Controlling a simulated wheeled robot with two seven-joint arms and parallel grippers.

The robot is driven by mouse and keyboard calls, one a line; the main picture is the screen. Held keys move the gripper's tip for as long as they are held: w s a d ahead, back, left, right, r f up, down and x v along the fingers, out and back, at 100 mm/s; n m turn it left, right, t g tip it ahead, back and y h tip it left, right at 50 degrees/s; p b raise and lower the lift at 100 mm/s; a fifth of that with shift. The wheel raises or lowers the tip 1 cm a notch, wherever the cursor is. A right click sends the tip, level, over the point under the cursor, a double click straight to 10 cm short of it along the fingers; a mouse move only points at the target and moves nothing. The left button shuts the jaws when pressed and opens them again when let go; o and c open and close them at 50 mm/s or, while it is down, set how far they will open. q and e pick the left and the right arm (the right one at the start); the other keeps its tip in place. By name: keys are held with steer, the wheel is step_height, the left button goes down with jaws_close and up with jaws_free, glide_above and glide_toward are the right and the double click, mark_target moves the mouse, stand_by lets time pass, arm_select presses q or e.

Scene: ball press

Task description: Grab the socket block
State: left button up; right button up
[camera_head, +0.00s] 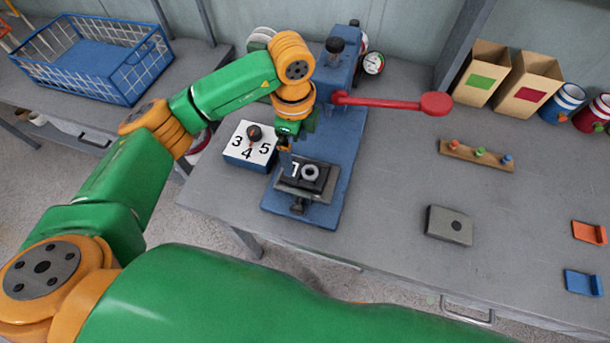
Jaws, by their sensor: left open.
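A dark block with a pale ring-shaped socket (311,172) sits on the bed of the blue press (336,140). My left gripper (289,158) points down just at the left of this block, close to it. The gripper is open, seen small and partly covered by its own wrist, and I cannot tell whether its fingers touch the block. A grey flat block with a dark round spot (449,225) lies apart on the bench to the right. My right gripper is not in view.
The press has a red lever (390,102) reaching right and a gauge (373,63). A numbered dial box (249,145) stands left of the press. A pegged wooden strip (477,155) and open cartons (484,75) are at the right. The bench around the grey block is clear.

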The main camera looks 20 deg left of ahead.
mark_target(295, 169)
arm_select(q)
steer(key=f+p, duration=0.1)
steer(key=f, duration=0.1)
steer(key=a+f+p, duration=0.1)
steer(key=f, duration=0.1)
steer(key=shift+s, duration=0.15)
step_height(295, 169, down, 3)
steer(key=shift+d+r, duration=0.1)
steer(key=shift+d, duration=0.1)
steer(key=shift+c, duration=0.4)
steer(key=c, duration=1.1)
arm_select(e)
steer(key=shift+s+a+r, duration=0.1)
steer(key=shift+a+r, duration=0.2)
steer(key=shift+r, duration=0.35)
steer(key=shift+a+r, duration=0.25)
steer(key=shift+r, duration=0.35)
